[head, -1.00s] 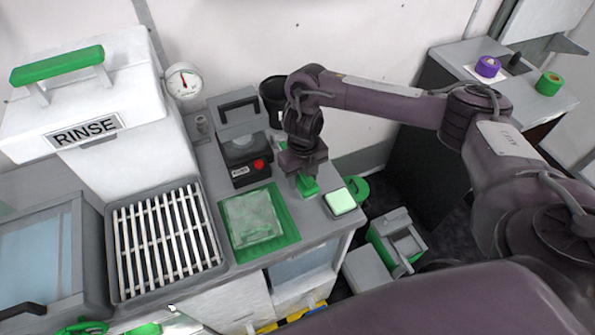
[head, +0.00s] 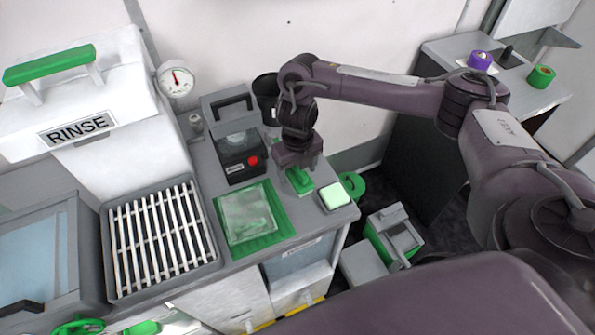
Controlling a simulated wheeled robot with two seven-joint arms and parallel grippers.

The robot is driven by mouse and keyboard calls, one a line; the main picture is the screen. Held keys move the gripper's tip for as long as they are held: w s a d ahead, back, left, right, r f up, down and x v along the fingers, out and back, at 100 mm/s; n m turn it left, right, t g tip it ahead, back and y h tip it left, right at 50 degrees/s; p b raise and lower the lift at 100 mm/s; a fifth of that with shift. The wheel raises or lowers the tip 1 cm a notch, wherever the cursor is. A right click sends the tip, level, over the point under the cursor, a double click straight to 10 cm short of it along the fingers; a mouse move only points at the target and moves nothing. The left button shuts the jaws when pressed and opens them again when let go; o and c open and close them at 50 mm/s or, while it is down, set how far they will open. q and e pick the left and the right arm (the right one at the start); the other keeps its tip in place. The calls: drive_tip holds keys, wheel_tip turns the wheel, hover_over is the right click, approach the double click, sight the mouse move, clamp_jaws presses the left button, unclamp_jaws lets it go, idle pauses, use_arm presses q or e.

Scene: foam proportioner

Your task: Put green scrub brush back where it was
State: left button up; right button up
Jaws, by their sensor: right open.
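The green scrub brush (head: 300,182) rests on the grey counter, between the green mat and a pale green sponge-like block. My right gripper (head: 297,168) is directly above the brush, pointing down, with its jaws open. Its fingers hide part of the brush's top, and I cannot tell whether they touch it. My left gripper is not in view.
A green mat (head: 285,222) with a clear bag lies left of the brush. A pale green block (head: 334,196) sits near the counter's right edge. A grey-black device (head: 238,150) with a red button and a black cup (head: 265,88) stand behind.

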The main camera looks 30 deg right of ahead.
sight(295, 175)
drive_tip(key=r, duration=0.4)
drive_tip(key=r+p, duration=0.1)
drive_tip(key=r, duration=0.1)
drive_tip(key=shift+a+r, duration=0.2)
drive_tip(key=shift+a, duration=0.2)
